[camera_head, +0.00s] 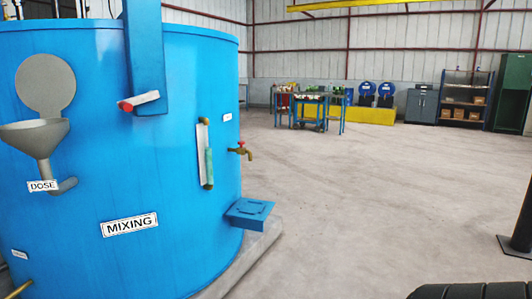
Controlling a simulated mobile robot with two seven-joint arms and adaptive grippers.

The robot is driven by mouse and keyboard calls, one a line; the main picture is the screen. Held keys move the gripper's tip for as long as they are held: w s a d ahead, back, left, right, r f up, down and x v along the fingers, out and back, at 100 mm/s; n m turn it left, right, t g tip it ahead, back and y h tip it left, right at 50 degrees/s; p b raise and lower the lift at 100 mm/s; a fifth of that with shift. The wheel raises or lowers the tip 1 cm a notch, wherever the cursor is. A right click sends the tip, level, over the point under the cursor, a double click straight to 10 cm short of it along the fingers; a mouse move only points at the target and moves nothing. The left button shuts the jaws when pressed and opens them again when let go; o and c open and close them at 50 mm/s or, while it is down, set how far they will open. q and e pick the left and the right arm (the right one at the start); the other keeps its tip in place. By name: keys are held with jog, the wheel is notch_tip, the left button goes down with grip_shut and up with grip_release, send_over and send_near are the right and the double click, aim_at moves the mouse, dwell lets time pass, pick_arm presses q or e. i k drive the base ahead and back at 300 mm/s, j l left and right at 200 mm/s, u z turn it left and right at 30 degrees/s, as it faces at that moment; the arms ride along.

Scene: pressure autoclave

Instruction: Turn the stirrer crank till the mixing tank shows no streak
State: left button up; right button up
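The mixing tank (170,185) is a large blue cylinder filling the left of the view, with a MIXING label (129,225). A blue upright bracket (146,50) runs down its upper front. At its lower end is a short pale bar with a red end (138,101), which looks like the stirrer crank. A narrow upright sight glass (207,160) on the tank's right side shows greenish content. No streak can be made out at this size, and the tank's inside is hidden. Neither of my grippers is in view.
A grey funnel (36,135) labelled DOSE, a brass tap (240,151) and a blue box-like ledge (250,213) stick out from the tank. A post with a black base (516,246) stands at the right. The concrete floor (360,190) between is clear. Workbenches (310,100) stand far back.

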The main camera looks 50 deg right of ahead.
aim_at(127, 105)
jog(key=i+l+z, duration=0.1)
jog(key=z, duration=0.25)
jog(key=i+z, duration=0.1)
jog(key=z, duration=0.3)
